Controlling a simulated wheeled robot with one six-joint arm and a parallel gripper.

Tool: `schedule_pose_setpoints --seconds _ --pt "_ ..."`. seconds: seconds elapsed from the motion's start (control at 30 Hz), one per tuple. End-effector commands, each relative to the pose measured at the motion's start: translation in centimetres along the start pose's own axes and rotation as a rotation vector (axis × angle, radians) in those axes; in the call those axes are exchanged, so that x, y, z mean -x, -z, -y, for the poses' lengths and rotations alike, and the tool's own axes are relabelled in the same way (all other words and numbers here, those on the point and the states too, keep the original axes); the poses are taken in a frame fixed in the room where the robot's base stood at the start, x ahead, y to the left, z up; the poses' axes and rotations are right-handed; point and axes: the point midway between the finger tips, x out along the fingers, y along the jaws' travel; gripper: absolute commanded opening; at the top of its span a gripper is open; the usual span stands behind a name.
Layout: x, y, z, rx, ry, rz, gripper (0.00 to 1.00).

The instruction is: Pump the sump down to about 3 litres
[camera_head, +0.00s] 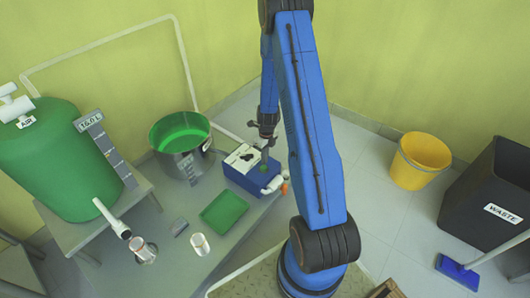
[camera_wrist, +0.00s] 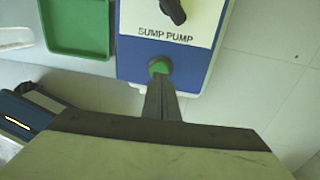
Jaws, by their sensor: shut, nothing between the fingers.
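The blue sump pump box (camera_head: 236,183) stands on the grey bench. Its white top reads SUMP PUMP in the wrist view (camera_wrist: 165,22) and carries a black knob (camera_wrist: 172,10). A round green button (camera_wrist: 159,65) sits on the blue part below the label. My gripper (camera_head: 265,148) is shut and empty, pointing down over the box. In the wrist view its fingertips (camera_wrist: 160,82) are at the near edge of the button; I cannot tell whether they touch it. A steel vessel (camera_head: 184,166) left of the box holds green liquid (camera_head: 180,134); its label is unreadable.
A green tank (camera_head: 62,165) with an AIR label and a gauge strip (camera_head: 107,150) stands at left. A yellow bucket (camera_head: 420,160) and a black WASTE bin (camera_head: 490,190) stand on the floor at right.

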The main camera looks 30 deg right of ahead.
Motion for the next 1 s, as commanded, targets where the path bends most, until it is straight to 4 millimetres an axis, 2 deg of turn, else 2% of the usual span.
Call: schedule_pose_setpoints --seconds 0.2,0.73,1.0 --pt "-2.1 0.0 0.0 0.0 -0.001 0.0 0.0" --pt "-2.8 0.0 0.0 -0.001 0.0 0.0 0.0" --pt "-4.8 0.0 0.1 0.0 -0.001 -0.001 0.0"
